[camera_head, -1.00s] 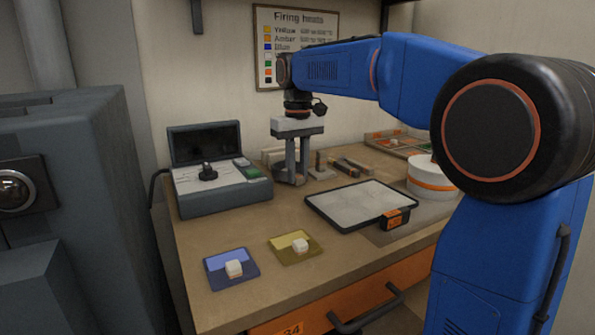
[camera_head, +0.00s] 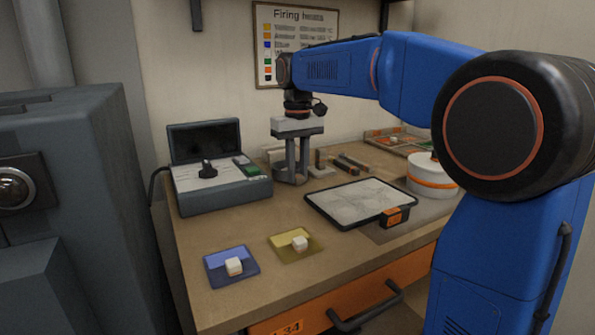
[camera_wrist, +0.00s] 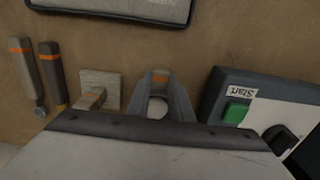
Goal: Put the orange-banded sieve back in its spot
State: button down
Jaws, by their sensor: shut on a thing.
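My gripper (camera_head: 290,177) points down behind the black-rimmed tray, just right of the grey control box, with its fingertips low over the bench.
The control box (camera_head: 222,195) stands close on the left. The black-rimmed tray (camera_head: 360,203) lies in front, and a white orange-banded pot (camera_head: 430,172) stands right.

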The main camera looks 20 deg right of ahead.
jog(key=shift+f, duration=0.25)
dwell(0.4)
jog(key=c, duration=1.5)
grip_release()
jog(key=shift+r, duration=8.7)
